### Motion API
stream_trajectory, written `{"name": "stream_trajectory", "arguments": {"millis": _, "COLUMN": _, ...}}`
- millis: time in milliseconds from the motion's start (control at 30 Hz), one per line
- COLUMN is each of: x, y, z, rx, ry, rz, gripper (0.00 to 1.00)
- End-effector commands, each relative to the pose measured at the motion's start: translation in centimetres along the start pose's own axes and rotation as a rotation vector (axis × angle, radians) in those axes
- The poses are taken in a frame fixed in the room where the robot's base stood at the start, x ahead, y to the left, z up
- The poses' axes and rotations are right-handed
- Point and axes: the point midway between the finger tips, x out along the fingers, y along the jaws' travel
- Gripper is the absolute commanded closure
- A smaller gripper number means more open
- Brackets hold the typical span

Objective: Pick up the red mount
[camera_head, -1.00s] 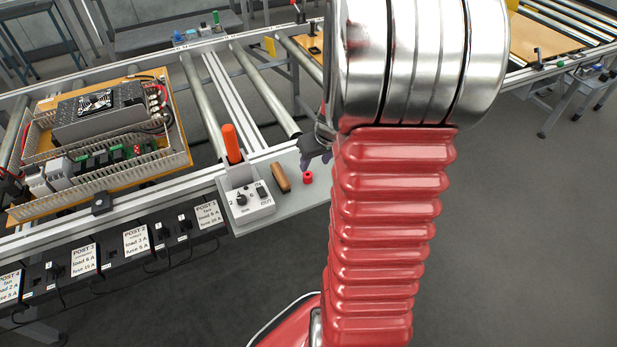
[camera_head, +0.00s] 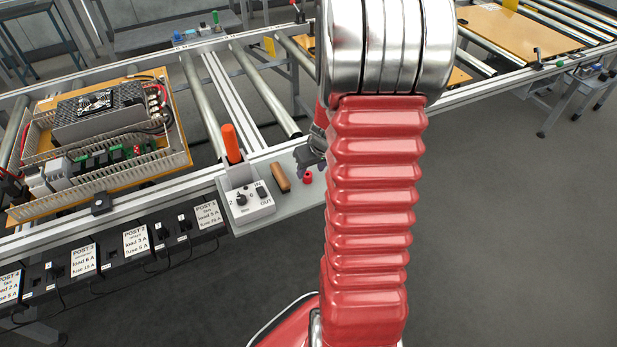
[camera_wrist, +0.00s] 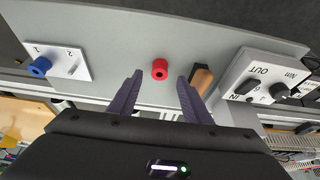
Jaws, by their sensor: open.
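The red mount (camera_head: 306,177) is a small red ring-like piece standing on the grey shelf (camera_head: 290,205). In the wrist view the red mount (camera_wrist: 160,69) shows its dark centre hole, ahead of and between the fingertips. My gripper (camera_wrist: 158,82) is open and empty, one dark finger on each side of the mount's line. In the head view my gripper (camera_head: 311,160) is close to the mount, partly hidden behind my red arm. I cannot tell whether a finger touches it.
A brown wooden handle (camera_wrist: 201,77) lies close to the right finger. A white control box (camera_wrist: 262,80) stands beyond it. A white plate (camera_wrist: 55,62) labelled 1 and 2, with a blue ring (camera_wrist: 40,67), sits to the left. An orange upright piece (camera_head: 232,143) stands behind the box.

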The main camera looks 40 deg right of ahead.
Motion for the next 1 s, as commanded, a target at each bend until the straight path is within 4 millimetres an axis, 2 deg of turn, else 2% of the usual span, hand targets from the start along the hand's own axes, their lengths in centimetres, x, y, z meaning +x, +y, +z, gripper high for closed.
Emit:
{"name": "stream_trajectory", "arguments": {"millis": 500, "x": 4.6, "y": 0.0, "z": -0.1, "rx": 0.001, "ry": -0.002, "rz": -0.001, "gripper": 0.56}}
{"name": "stream_trajectory", "arguments": {"millis": 1000, "x": 5.0, "y": 0.1, "z": -0.1, "rx": 0.0, "ry": 0.0, "rz": 0.001, "gripper": 0.56}}
